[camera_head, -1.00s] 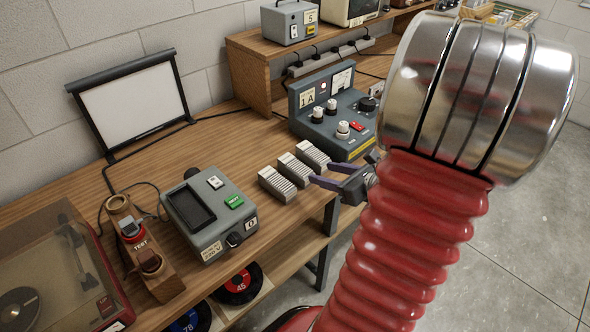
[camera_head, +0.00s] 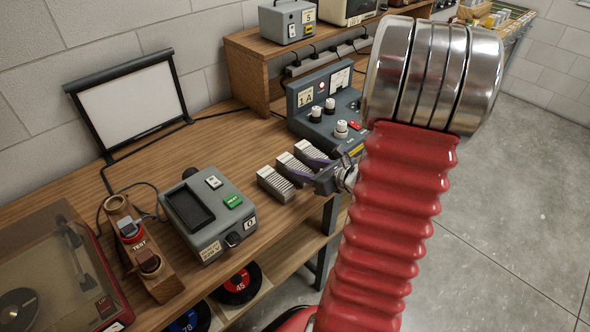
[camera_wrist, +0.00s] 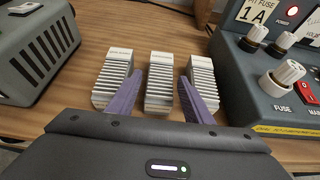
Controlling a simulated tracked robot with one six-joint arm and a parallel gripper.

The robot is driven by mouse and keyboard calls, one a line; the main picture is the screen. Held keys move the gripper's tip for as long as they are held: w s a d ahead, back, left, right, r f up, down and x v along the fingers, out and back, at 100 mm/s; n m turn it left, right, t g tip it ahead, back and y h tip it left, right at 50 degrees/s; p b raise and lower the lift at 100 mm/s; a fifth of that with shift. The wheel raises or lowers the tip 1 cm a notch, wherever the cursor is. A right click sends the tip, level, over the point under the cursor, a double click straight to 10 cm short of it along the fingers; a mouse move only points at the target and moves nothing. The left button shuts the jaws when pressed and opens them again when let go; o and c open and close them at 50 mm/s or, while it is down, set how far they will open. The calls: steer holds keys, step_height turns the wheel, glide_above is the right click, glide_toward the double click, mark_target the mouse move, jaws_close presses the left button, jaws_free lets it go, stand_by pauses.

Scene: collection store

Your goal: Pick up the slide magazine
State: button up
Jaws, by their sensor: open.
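Three pale ribbed slide magazines lie side by side on the wooden bench: a left one (camera_wrist: 113,78), a middle one (camera_wrist: 159,84) and a right one (camera_wrist: 197,76). The head view shows the left one (camera_head: 274,184) clearly, while my fingers partly cover the others. My gripper (camera_wrist: 160,77) is open and empty, with purple fingers pointing at the row. In the wrist view one finger lies in line with the gap left of the middle magazine, the other with the gap to its right. Contact cannot be told.
A grey control box (camera_head: 333,112) with knobs stands close to the right of the row. A grey viewer with a green button (camera_head: 209,215) stands to the left. The bench edge is just in front of the magazines. A shelf (camera_head: 252,75) stands behind.

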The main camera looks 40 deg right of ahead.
mark_target(297, 166)
steer(key=shift+x, duration=2.6)
steer(key=shift+c, duration=0.4)
steer(key=c, duration=0.8)
steer(key=shift+c, duration=0.2)
steer(key=shift+r, duration=5.05)
